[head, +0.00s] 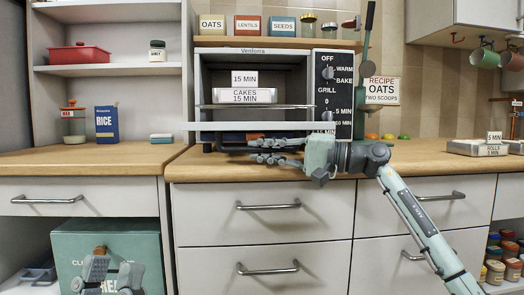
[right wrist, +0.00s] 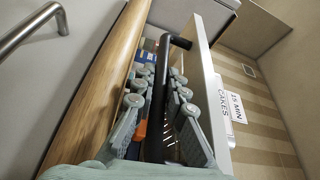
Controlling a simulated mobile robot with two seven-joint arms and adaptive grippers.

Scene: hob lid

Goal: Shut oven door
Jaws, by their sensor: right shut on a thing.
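The toaster oven (head: 333,60) stands on the wooden counter with its front open. Its door (head: 215,127) is lowered and shows nearly edge-on as a pale slab; it also shows in the right wrist view (right wrist: 207,65). My right gripper (head: 262,152) is just below the door's front edge. In the right wrist view its fingers (right wrist: 160,105) lie on both sides of the dark handle bar (right wrist: 179,42) and are shut on it. My left gripper (head: 112,278) is low at the left, fingers apart, away from the oven.
A blue rice box (head: 107,124) and a glass jar (head: 74,125) stand left. A tin (head: 470,147) sits right. Drawer handles (head: 268,205) jut out below the counter.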

